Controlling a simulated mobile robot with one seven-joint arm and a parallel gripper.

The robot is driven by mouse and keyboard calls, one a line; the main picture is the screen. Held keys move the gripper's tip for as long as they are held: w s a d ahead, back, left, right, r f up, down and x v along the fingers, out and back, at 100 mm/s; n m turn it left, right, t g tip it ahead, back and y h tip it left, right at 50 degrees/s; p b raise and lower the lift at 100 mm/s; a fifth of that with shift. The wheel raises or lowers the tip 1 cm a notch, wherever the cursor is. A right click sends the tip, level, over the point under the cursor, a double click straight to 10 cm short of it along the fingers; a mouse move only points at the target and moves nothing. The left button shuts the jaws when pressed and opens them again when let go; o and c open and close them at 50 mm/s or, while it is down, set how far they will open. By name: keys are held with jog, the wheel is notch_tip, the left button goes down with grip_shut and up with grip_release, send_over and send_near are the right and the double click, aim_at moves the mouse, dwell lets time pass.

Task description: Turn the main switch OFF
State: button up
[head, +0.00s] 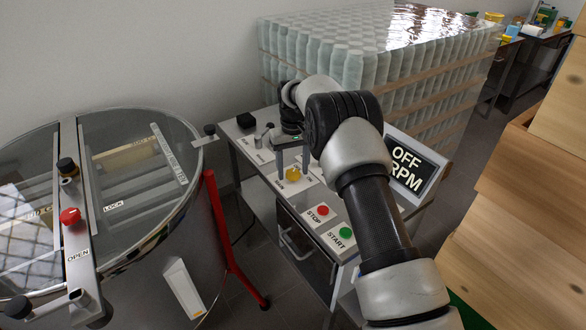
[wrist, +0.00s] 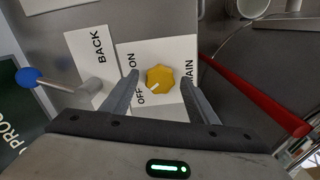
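The main switch is a yellow lobed knob (head: 292,174) on a white label plate on top of the metal control cabinet. In the wrist view the knob (wrist: 160,77) sits between ON and OFF lettering on its left and partly hidden "MAIN" lettering on its right. A short white mark on the knob points to the lower left, toward the OFF word. My gripper (wrist: 160,85) is open, with one finger on each side of the knob and a visible gap to both. In the head view my gripper (head: 292,155) is over the knob, pointing down.
A red STOP button (head: 323,211) and green START button (head: 346,232) are nearer on the cabinet. A display (head: 409,168) reads "OFF RPM". A blue-tipped lever (wrist: 30,76) stands beside the BACK label. A glass-lidded tank (head: 130,240) is at left, wooden boxes (head: 535,190) at right.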

aim_at(293, 172)
notch_tip(293, 172, up, 17)
jog(key=p, duration=0.1)
jog(key=shift+r+p, duration=0.2)
jog(key=shift+p, duration=0.1)
jog(key=shift+r, duration=0.1)
dwell(0.4)
